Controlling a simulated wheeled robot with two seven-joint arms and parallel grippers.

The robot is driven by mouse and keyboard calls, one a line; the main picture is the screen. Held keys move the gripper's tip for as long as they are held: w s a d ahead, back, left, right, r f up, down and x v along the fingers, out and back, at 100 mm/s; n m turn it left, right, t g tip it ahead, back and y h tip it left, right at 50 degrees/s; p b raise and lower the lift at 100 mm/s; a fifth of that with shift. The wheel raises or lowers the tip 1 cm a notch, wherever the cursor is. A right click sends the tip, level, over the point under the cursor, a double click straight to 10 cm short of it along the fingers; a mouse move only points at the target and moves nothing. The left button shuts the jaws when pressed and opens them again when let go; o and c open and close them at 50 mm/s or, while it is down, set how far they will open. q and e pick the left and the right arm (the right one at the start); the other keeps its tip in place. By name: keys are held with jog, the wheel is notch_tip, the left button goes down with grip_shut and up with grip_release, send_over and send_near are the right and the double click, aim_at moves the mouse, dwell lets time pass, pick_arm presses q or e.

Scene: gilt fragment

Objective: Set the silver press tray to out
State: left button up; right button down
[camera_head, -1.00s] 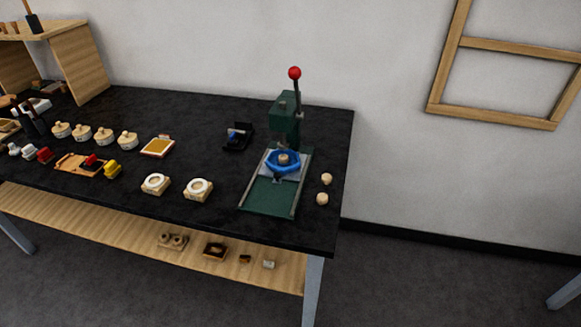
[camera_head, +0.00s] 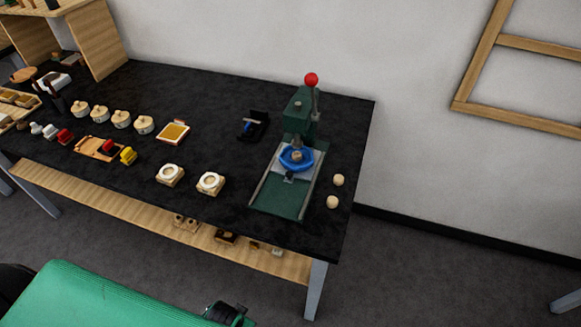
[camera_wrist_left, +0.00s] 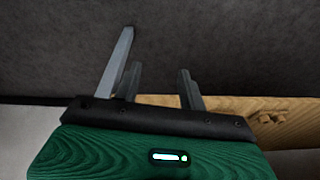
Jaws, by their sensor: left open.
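The silver press tray (camera_head: 310,172) is a flat grey plate in the rails of the green press (camera_head: 300,112), on the right part of the black table. A blue dish (camera_head: 297,157) with a small tan piece in it sits on the tray. The tray is at the back of the rails, near the press column, and a small dark handle is at its front edge. My left gripper (camera_wrist_left: 158,82) is open and empty in the left wrist view, low near the table's wooden shelf, apart from the tray. My right gripper is not in view.
The press lever has a red knob (camera_head: 311,79). The green base strip (camera_head: 281,199) before the tray is clear. My green left arm shows at lower left.

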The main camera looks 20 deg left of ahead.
pick_arm(q)
jog(key=w+r+m+t+p, duration=0.2)
jog(key=w+r+m+p, duration=0.15)
jog(key=r, duration=1.05)
jog(key=w+r+m+t+p, duration=0.1)
jog(key=w+r+m+p, duration=0.2)
jog(key=r, duration=1.1)
jog(key=w+r+m+t+y, duration=0.1)
jog(key=w+r+m+t, duration=0.1)
jog(key=w+m, duration=0.2)
jog(key=m+t+h+p, duration=0.15)
jog(key=m+t, duration=0.45)
jog(key=m, duration=1.8)
send_near(289, 175)
jog(key=x, duration=0.8)
jog(key=shift+w+a+f+p, duration=0.1)
jog(key=shift+w+p, duration=0.2)
jog(key=shift+w, duration=0.1)
jog(key=shift+c, duration=0.4)
grip_shut()
